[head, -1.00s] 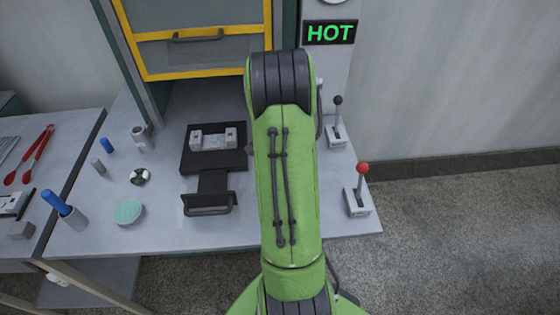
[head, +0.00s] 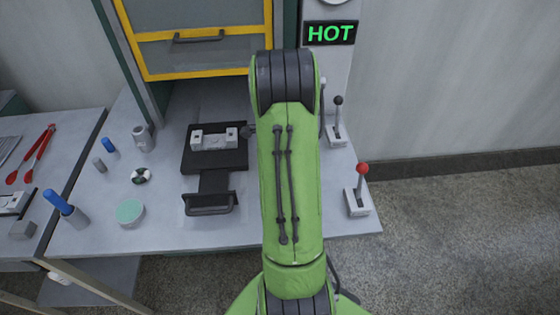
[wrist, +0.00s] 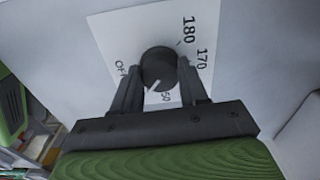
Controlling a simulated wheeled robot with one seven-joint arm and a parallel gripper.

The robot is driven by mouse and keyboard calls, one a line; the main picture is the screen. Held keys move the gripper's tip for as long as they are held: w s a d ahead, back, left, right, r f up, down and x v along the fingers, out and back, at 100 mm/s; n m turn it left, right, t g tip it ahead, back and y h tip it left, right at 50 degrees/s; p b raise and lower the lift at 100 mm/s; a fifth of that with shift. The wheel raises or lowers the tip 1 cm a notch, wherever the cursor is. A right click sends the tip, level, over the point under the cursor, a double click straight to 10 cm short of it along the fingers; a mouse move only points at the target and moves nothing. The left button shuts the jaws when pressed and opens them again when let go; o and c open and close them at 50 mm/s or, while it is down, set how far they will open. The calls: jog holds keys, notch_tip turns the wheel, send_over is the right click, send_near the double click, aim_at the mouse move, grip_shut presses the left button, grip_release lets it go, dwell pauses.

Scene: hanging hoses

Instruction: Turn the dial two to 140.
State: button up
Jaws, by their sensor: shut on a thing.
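In the wrist view my gripper (wrist: 160,82) is shut on a round dark dial (wrist: 159,66), one finger on each side of it. The dial sits on a white scale plate (wrist: 112,30) marked OFF, 170, 180 and a partly hidden number ending in 50. A light pointer mark on the dial points down and slightly left in the picture, between OFF and the number ending in 50. No 140 mark is readable; my gripper covers the lower part of the scale. In the head view my green arm hides the dial and the gripper.
In the head view a HOT sign (head: 330,33) glows green above the bench. Two levers, one black-knobbed (head: 338,118) and one red-knobbed (head: 361,185), stand right of my arm. A black sliding fixture (head: 213,165) lies left of it, below a yellow-framed door (head: 205,36).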

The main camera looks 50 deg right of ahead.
jog(key=shift+d, duration=0.1)
dwell(0.5)
jog(key=o, duration=1.1)
jog(key=shift+c, duration=0.2)
notch_tip(320, 180, up, 16)
jog(key=p, duration=0.3)
jog(key=shift+f, duration=0.1)
